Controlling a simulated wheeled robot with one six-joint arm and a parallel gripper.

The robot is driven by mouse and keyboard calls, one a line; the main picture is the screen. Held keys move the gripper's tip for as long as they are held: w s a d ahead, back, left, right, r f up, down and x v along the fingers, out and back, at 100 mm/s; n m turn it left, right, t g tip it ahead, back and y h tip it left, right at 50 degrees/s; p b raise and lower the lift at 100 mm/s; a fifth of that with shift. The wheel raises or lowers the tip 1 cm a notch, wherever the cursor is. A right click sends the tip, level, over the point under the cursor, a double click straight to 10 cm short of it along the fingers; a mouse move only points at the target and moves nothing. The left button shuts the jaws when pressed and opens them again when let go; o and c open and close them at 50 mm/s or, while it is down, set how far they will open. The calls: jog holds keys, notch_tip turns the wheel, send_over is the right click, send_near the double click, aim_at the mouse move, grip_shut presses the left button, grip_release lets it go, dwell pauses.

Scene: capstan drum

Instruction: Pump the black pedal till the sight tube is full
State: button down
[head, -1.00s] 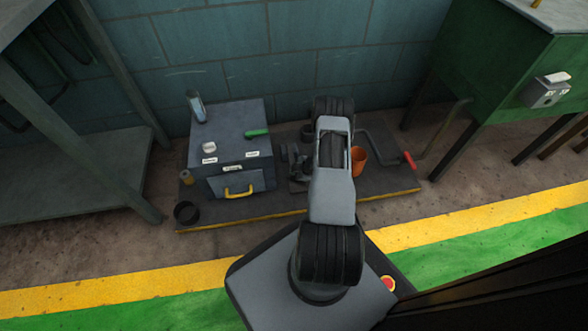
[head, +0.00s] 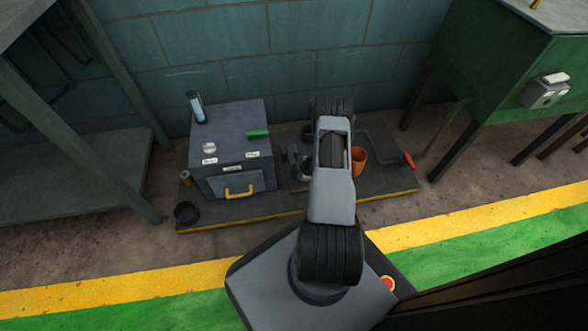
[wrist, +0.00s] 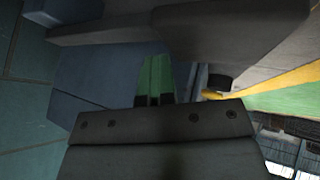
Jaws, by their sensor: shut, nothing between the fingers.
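In the head view, a slim tube (head: 197,107), likely the sight tube, stands at the back left of a blue-grey cabinet (head: 225,147); its level is too small to read. My arm hides my gripper there, and dark and grey parts beside the cabinet are partly covered. I cannot single out the black pedal. In the wrist view, my gripper (wrist: 154,98) is shut and empty. A green piece (wrist: 156,72) shows straight ahead of it, against blue-grey surfaces; I cannot tell whether they touch.
A green bar (head: 257,133) and a pale knob (head: 209,148) are on the cabinet top, a yellow handle (head: 239,192) on its front. An orange cup (head: 358,161) and a red-ended crank (head: 408,160) are right of my arm. A shelf stands left, a green bench (head: 510,85) right.

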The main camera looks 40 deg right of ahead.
jog(key=shift+w+a+r+p, duration=0.1)
jog(key=shift+r+p, duration=1.9)
jog(key=shift+r, duration=0.55)
jog(key=shift+w+r, duration=0.15)
jog(key=shift+r, duration=0.05)
jog(key=shift+w+d+f, duration=0.1)
jog(key=shift+d, duration=0.1)
jog(key=shift+w+d+f+b, duration=0.1)
jog(key=shift+f+b, duration=0.05)
jog(key=shift+b, duration=0.15)
